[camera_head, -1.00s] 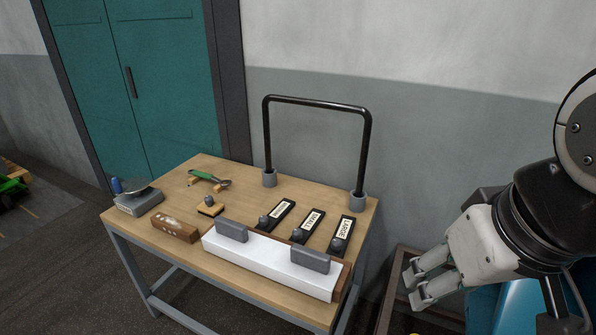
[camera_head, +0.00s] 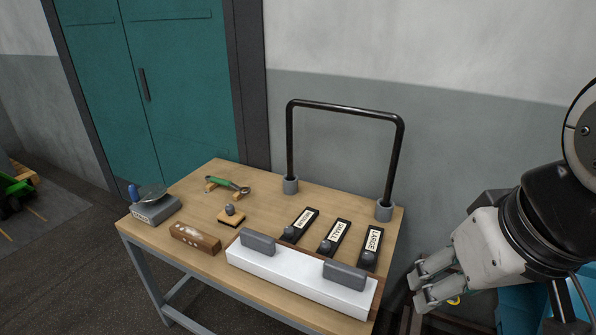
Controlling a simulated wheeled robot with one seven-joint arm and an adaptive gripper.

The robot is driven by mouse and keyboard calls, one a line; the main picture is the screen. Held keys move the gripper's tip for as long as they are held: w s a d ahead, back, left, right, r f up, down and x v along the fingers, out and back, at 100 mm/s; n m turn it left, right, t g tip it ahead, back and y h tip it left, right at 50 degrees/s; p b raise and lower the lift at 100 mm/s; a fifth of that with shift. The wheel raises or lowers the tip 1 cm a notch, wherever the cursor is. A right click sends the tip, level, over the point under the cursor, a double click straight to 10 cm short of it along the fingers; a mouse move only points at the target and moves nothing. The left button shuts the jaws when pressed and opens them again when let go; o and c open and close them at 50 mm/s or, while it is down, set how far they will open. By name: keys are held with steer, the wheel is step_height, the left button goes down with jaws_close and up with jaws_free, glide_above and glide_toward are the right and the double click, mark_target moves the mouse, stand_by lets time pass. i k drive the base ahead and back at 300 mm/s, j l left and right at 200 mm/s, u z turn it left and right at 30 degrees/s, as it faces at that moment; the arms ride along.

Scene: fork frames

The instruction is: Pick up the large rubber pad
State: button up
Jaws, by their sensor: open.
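A black strip labelled LARGE (camera_head: 374,239) lies at the right end of the wooden table, with a small dark grey rounded pad (camera_head: 368,259) at its near end. Similar strips labelled SMALL (camera_head: 337,234) and, less legibly, another size (camera_head: 304,219) lie to its left, each with a dark rounded pad at its near end. My gripper (camera_head: 419,286) is open and empty, to the right of the table and apart from the pads.
A white block with two grey handles (camera_head: 290,280) lies along the table's front edge, before the strips. A black tube frame (camera_head: 345,108) stands behind them. A green-handled tool (camera_head: 228,185), a wooden brush (camera_head: 195,238) and a small scale (camera_head: 155,208) lie left.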

mark_target(368, 257)
steer(key=z, duration=0.2)
steer(key=k+l+u, duration=0.1)
steer(key=l, duration=0.2)
steer(key=k+l+u, duration=0.1)
steer(key=l, duration=0.15)
steer(key=i+j+z, duration=0.2)
steer(key=j, duration=0.2)
steer(key=i+j+z, duration=0.2)
steer(key=j, duration=0.25)
steer(key=j+z, duration=0.2)
steer(key=j, duration=0.2)
steer(key=i+j+z, duration=0.2)
steer(key=j, duration=0.3)
steer(key=j+z, duration=0.2)
steer(key=j, duration=0.25)
